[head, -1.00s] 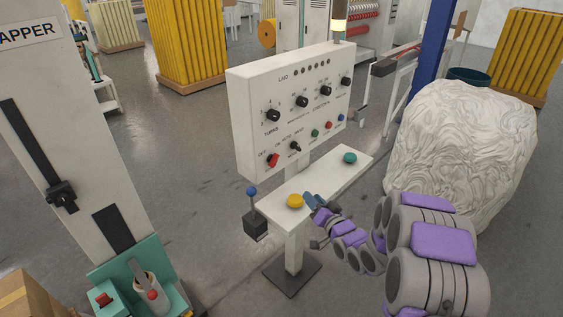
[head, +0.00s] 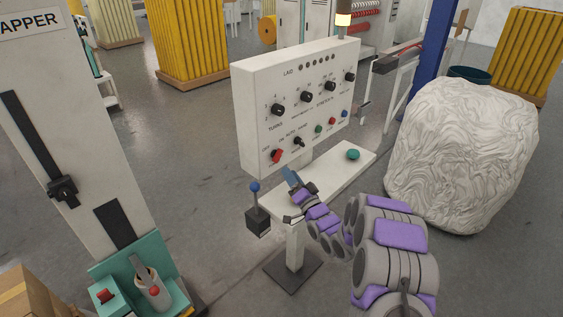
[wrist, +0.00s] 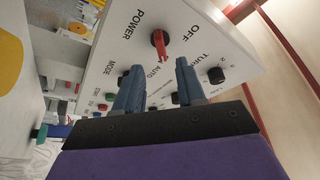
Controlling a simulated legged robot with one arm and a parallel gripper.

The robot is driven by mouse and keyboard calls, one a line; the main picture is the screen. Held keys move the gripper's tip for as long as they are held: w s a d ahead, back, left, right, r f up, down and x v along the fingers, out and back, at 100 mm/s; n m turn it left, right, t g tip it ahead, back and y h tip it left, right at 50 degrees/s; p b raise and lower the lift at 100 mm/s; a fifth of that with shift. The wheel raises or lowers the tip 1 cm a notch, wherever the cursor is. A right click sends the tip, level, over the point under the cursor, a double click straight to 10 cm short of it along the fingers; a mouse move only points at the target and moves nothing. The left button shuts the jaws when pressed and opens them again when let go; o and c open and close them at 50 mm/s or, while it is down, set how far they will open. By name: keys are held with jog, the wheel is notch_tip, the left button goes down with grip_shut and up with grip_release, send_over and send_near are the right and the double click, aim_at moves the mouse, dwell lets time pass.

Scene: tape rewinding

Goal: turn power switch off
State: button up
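The white control panel (head: 256,110) stands on a post, with knobs, small buttons and a red power switch (head: 277,155) at its lower left. In the wrist view the red switch (wrist: 159,42) sits between the printed POWER and OFF labels, and its handle points down in the picture. My gripper (head: 290,175) is just below and right of the switch in the head view. In the wrist view its two blue-grey fingers (wrist: 159,80) are apart with nothing between them. The switch lies beyond the fingertips, and I see no contact.
A white shelf (head: 330,175) with a green button (head: 353,154) juts out below the panel. A blue-knobbed lever (head: 255,188) stands left of my gripper. A yellow button (wrist: 10,52) shows at the wrist view's left edge. A white wrapped bundle (head: 460,150) stands at right.

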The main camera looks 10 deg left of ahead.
aim_at(279, 159)
jog(key=b+x, duration=0.1)
jog(key=x, duration=0.4)
jog(key=shift+w+a, duration=0.3)
jog(key=shift+x, duration=1.2)
jog(key=shift+d+r, duration=0.1)
jog(key=shift+d, duration=0.1)
jog(key=c, duration=0.7)
